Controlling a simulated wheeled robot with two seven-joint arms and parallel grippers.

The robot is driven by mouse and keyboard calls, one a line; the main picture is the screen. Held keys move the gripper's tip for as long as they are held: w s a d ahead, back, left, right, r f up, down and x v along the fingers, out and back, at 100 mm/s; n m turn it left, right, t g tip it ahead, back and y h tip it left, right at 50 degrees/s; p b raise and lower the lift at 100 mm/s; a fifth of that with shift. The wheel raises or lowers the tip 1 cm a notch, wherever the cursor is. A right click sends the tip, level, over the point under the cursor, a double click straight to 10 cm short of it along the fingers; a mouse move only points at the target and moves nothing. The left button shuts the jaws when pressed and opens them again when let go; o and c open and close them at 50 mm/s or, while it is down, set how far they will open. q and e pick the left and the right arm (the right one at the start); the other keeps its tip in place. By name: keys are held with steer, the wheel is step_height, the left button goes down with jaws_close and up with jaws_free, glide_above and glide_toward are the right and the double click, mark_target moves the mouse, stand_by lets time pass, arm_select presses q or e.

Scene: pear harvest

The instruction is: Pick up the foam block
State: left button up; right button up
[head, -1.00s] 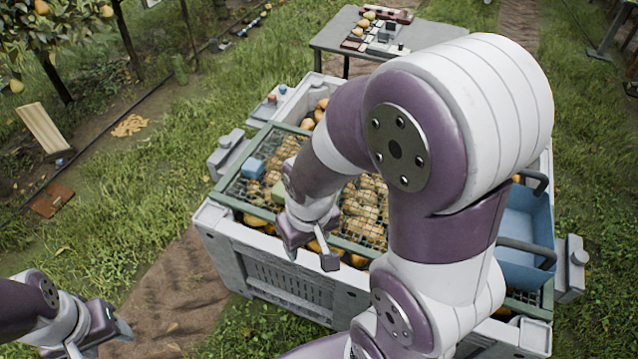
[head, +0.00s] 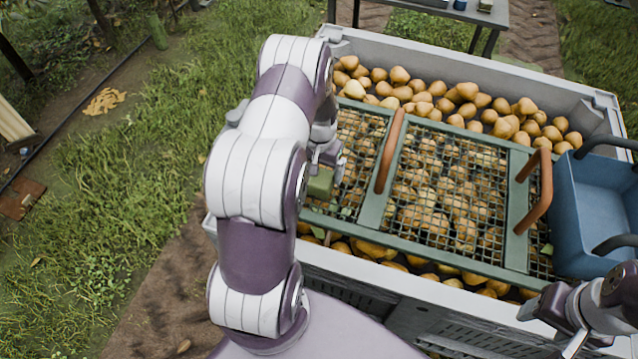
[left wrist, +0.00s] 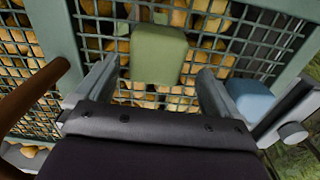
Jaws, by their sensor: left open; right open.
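A pale green block, which looks like the foam block (head: 321,183), lies on the wire mesh at the left end of the crate. In the left wrist view the green block (left wrist: 158,48) sits on the mesh just ahead of my left gripper. My left gripper (left wrist: 158,70) is open, with one finger on each side of the block's near end; contact is not clear. In the head view my left gripper (head: 328,156) is partly hidden by its arm. My right gripper (head: 568,325) is open and empty at the lower right, near the crate's front edge.
A blue block (left wrist: 250,100) lies to the right of the left gripper. The crate (head: 400,300) holds many pears under green-framed mesh (head: 435,258) with brown handles (head: 391,150). A blue bin (head: 595,205) stands at the right. A table (head: 440,12) is behind.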

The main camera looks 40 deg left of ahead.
mark_target(322, 176)
arm_select(q)
steer(key=f, duration=0.3)
steer(key=shift+s+d+f, duration=0.15)
steer(key=shift+d+f, duration=0.2)
steer(key=shift+d, duration=0.05)
steer(key=shift+a+f, duration=0.15)
steer(key=shift+f, duration=0.05)
steer(key=c, duration=1)
steer(key=shift+r, duration=0.1)
steer(key=shift+c, duration=0.2)
